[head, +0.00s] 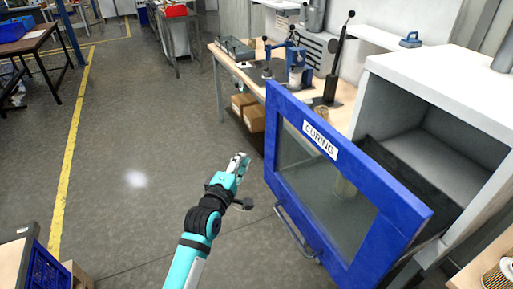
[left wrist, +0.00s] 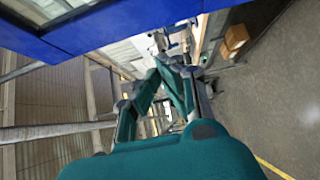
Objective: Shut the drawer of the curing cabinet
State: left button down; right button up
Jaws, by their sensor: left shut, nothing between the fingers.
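The curing cabinet (head: 465,85) is a white-grey box at the right of the head view, with its front opening uncovered. Its blue-framed front (head: 408,212), with a window and a CURING label (head: 320,140), stands out away from the cabinet body, so it is open. A metal bar handle (head: 296,234) runs along its lower outer side. My left gripper (head: 240,164) is shut and empty, left of the blue front and apart from it. In the left wrist view the shut fingers (left wrist: 178,72) point past the blue frame (left wrist: 100,28). My right gripper is not in view.
A workbench (head: 345,95) with a press (head: 298,65) stands behind the blue front, with cardboard boxes (head: 250,112) beneath. A filter cartridge (head: 499,272) sits at the lower right. A blue crate (head: 45,268) is at lower left. The floor around my left arm is clear.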

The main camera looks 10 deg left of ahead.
pick_arm(q)
jog(key=w+d+p, duration=0.1)
jog(key=w+d, duration=0.3)
jog(key=w, duration=0.1)
jog(key=shift+w+p, duration=0.35)
jog(key=shift+p, duration=0.05)
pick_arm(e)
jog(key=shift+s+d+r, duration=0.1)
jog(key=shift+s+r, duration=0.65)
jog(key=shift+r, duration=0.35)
pick_arm(q)
jog(key=shift+a, duration=0.1)
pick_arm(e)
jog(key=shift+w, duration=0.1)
pick_arm(q)
jog(key=shift+w, duration=0.1)
